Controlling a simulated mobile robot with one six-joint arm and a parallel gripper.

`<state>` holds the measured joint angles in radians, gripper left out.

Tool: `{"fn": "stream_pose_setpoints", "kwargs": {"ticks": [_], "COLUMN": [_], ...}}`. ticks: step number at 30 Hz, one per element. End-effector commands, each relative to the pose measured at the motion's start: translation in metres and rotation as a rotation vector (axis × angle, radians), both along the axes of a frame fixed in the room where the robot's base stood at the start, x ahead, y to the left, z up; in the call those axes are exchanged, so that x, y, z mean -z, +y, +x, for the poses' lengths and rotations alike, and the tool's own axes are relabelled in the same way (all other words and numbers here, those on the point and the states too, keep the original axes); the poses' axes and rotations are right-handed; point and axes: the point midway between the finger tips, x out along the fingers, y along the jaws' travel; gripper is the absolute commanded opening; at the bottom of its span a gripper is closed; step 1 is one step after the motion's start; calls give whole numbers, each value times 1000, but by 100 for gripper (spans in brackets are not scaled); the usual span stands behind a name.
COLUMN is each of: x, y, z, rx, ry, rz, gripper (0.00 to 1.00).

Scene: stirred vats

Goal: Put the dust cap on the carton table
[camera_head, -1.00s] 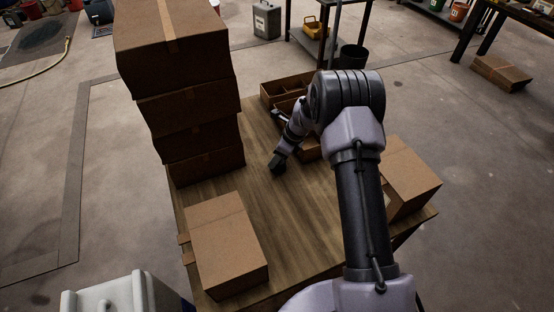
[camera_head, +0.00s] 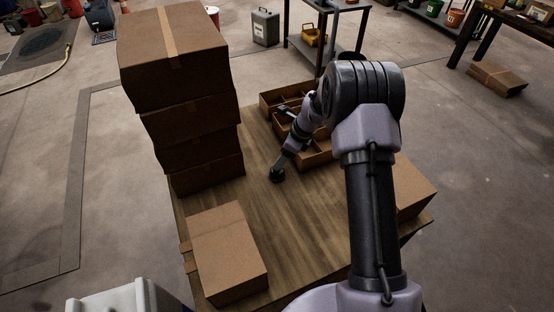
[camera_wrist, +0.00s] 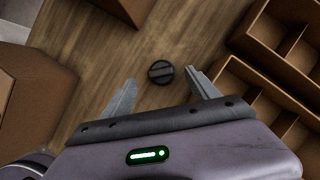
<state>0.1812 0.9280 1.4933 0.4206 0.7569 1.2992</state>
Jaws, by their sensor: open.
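The dust cap (camera_wrist: 161,72), a dark round disc with a raised bar across it, lies flat on the bare wood of the carton table (camera_wrist: 100,50). In the head view the cap (camera_head: 277,175) is a small dark disc on the table (camera_head: 262,205), right of the carton stack. My gripper (camera_wrist: 160,78) is open and empty, its two fingertips apart on either side of the cap in the wrist picture. In the head view my gripper (camera_head: 285,161) is just above the cap; whether the fingers touch it cannot be told.
A tall stack of cartons (camera_head: 180,60) stands at the table's left. A single carton (camera_head: 228,245) lies at the front left, and another (camera_head: 412,190) at the right, partly behind my arm. Divided open boxes (camera_head: 318,158) stand at the back right. The table's middle is clear.

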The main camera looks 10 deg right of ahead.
Motion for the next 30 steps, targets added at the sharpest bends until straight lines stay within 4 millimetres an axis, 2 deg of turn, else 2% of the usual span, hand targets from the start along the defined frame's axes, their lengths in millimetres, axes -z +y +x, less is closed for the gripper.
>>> {"fn": "stream_pose_setpoints", "kwargs": {"ticks": [1, 3, 8, 9, 11, 13, 15, 17, 18, 20, 21, 24, 27, 30], "x": [-17, -31, -49, -60, -89, -142, -198, -238, -261, -288, -302, -318, -317, -312], "y": [-5, -10, -15, -14, -9, 3, 17, 29, 35, 44, 49, 56, 58, 58], "z": [-3, -6, -11, -13, -20, -39, -72, -107, -133, -174, -202, -266, -314, -340], "rx": [1, 2, -7, -29, -103, -255, -449, -615, -725, -887, -994, -1237, -1422, -1536], "ry": [0, -1, -3, -16, -56, -132, -222, -296, -343, -411, -455, -544, -602, -634], "rz": [0, -1, -2, -11, -36, -91, -168, -237, -287, -363, -416, -546, -650, -719], "gripper": [70, 70, 70, 70, 70, 70, 70, 70, 70, 70, 70, 70, 70, 70]}}
